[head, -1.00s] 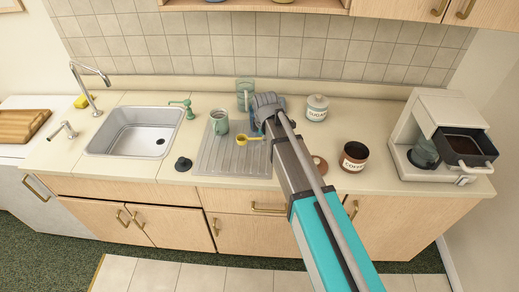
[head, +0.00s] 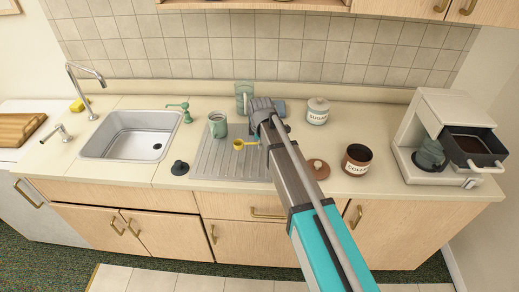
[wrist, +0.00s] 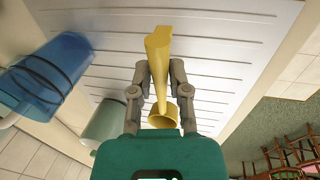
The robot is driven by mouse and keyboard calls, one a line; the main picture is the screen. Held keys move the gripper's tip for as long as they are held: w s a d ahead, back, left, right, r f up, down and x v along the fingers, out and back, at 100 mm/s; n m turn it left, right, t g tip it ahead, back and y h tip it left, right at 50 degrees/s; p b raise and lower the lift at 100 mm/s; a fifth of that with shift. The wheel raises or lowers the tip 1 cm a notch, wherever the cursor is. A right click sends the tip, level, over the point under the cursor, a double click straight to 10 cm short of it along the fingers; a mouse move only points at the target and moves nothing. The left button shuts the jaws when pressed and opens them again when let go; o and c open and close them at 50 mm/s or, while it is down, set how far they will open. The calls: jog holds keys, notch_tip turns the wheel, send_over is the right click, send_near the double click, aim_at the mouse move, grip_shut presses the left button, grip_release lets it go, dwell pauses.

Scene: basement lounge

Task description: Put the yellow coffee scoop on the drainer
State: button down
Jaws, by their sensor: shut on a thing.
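The yellow coffee scoop (head: 239,144) is over the grooved metal drainer (head: 213,165), its bowl to the left of my gripper. In the wrist view the scoop (wrist: 160,70) lies between the two fingers of my gripper (wrist: 159,80), which are shut on its handle. The drainer (wrist: 225,45) fills much of the background there. I cannot tell whether the scoop touches the drainer. In the head view my arm hides the fingertips and part of the drainer's right side.
A green mug (head: 217,125) stands on the drainer's back left. A clear greenish vessel (head: 243,95) is behind my gripper. A sugar jar (head: 317,112), brown lid (head: 318,169), coffee jar (head: 356,160) and coffee machine (head: 440,130) are to the right. The sink (head: 130,135) and dark stopper (head: 180,167) are left.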

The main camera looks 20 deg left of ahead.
aim_at(260, 155)
jog(key=shift+w+a+f+b, duration=0.25)
jog(key=shift+w+f+b, duration=0.2)
jog(key=shift+f+b, duration=0.25)
jog(key=shift+s+f+b, duration=0.1)
jog(key=shift+f+b, duration=1.2)
jog(key=shift+f, duration=0.05)
jog(key=shift+f+b, duration=0.3)
jog(key=c, duration=0.6)
grip_release()
jog(key=shift+r, duration=0.1)
jog(key=shift+r+p, duration=0.2)
jog(key=shift+p, duration=0.1)
notch_tip(260, 155, up, 12)
jog(key=s+p, duration=0.2)
jog(key=p, duration=1)
jog(key=shift+d, duration=0.35)
jog(key=shift+s, duration=0.1)
jog(key=shift+d, duration=0.1)
